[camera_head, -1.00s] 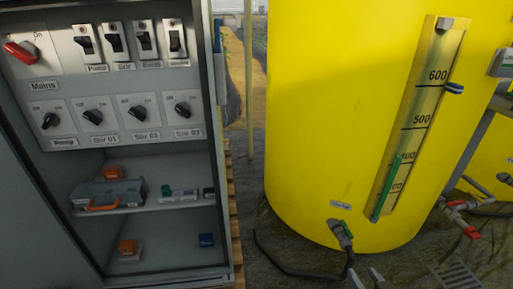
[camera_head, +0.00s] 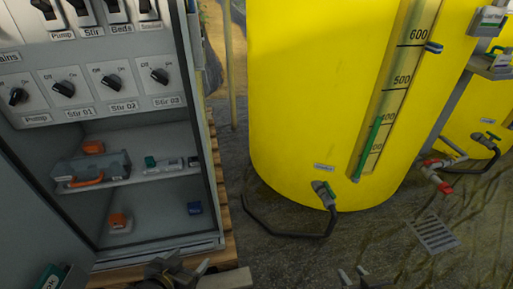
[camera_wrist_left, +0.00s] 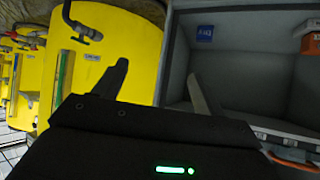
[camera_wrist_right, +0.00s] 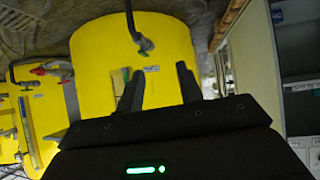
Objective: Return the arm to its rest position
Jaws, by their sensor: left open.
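My left gripper (camera_head: 188,262) is at the bottom of the head view, low in front of the open cabinet. Its two fingers stand apart with nothing between them, as the left wrist view (camera_wrist_left: 157,72) also shows. My right gripper (camera_head: 353,273) is at the bottom edge of the head view, over the ground in front of the yellow tank. Its fingers are apart and empty in the right wrist view (camera_wrist_right: 157,72). Most of both arms is out of the head view.
The grey cabinet (camera_head: 204,150) stands at left on a wooden pallet (camera_head: 226,205), with switches, knobs and shelved items. The yellow tank (camera_head: 300,110) has a valve and black hose (camera_head: 290,233) low in front. Red-handled pipework (camera_head: 437,175) and a floor grate (camera_head: 433,234) are at right.

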